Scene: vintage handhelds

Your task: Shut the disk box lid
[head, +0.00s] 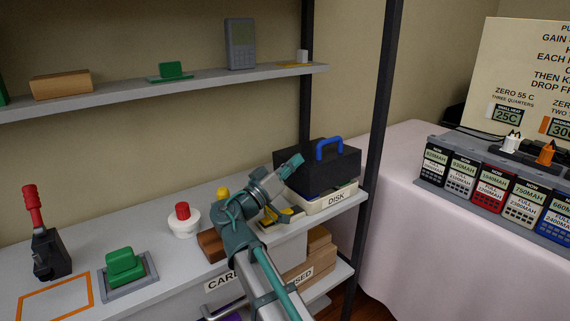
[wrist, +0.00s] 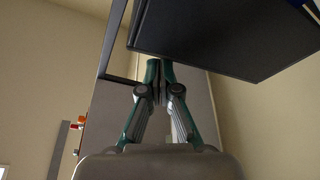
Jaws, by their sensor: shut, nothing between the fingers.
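The disk box stands at the right end of the lower shelf, with a cream base (head: 327,201) labelled DISK. Its black lid (head: 330,172) has a blue handle (head: 329,146) on top. The lid's exact angle is hard to tell. In the wrist view a broad dark panel (wrist: 235,35), which looks like the lid, fills the upper right. My gripper (head: 295,162) is shut and empty at the left front of the lid and hides part of it. In the wrist view the fingertips (wrist: 159,66) are together, close to the panel's lower left edge; contact cannot be told.
A white-and-red button (head: 183,220), a green block (head: 123,266) and a red-handled black device (head: 48,240) stand left on the lower shelf (head: 200,274). A dark shelf post (head: 377,130) rises right of the box. The upper shelf (head: 205,83) hangs above.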

